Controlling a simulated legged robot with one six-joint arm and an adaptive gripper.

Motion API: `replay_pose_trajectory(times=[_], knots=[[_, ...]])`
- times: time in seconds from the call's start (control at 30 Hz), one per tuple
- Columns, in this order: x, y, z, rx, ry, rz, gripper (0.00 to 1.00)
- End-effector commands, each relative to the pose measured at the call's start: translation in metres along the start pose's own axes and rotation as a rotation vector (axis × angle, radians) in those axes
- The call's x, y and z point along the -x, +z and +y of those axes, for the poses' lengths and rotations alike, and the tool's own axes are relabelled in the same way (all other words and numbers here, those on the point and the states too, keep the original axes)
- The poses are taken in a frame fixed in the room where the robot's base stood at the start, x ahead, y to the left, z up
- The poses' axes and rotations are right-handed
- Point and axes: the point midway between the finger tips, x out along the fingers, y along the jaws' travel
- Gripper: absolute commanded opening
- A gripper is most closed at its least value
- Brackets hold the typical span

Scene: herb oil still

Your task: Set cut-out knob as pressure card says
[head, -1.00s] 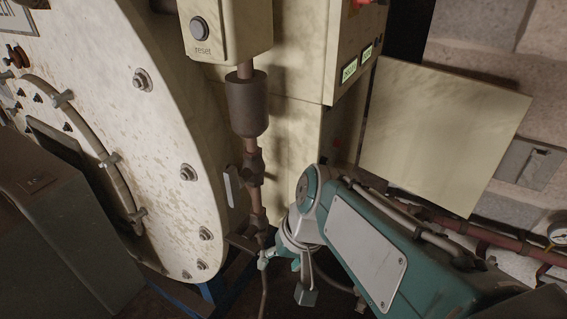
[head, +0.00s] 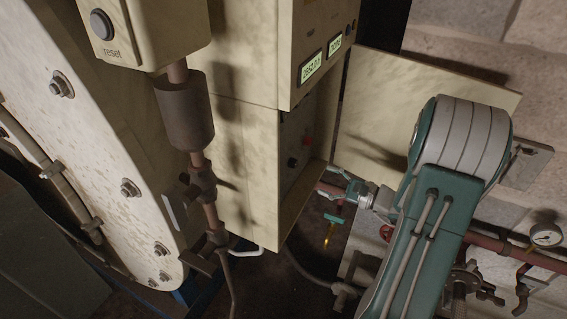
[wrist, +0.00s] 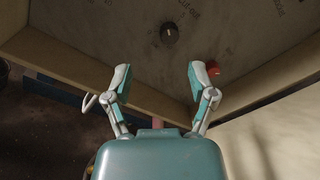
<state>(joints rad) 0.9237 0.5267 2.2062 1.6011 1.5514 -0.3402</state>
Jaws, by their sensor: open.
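My gripper (head: 328,196) is open and empty, just outside the opening of a cream cabinet. In the wrist view, my gripper's (wrist: 158,80) fingers stand wide apart, pointing at the grey panel (wrist: 110,25) inside. A dark round knob (wrist: 169,32) with a pale pointer mark sits on this panel, beyond the fingertips and roughly between them. It also shows small and dark in the head view (head: 292,162). Nothing touches the knob. I cannot make out a pressure card.
A red button (wrist: 212,68) sits near the right fingertip. The cabinet's lower edge (wrist: 60,72) runs below the panel. An open cream door (head: 415,100) stands right of the opening. Two lit displays (head: 312,67) are above. A pipe with valves (head: 205,185) stands at left.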

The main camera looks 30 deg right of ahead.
Motion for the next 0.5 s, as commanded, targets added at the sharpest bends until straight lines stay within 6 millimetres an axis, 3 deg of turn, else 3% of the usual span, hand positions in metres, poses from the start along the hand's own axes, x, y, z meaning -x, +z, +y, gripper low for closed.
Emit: replay_pose_trajectory(times=[0.17,0.5], knots=[[-0.007,-0.008,-0.004,-0.008,-0.018,0.001,0.73],[-0.076,0.001,0.001,0.001,-0.008,0.003,0.73]])
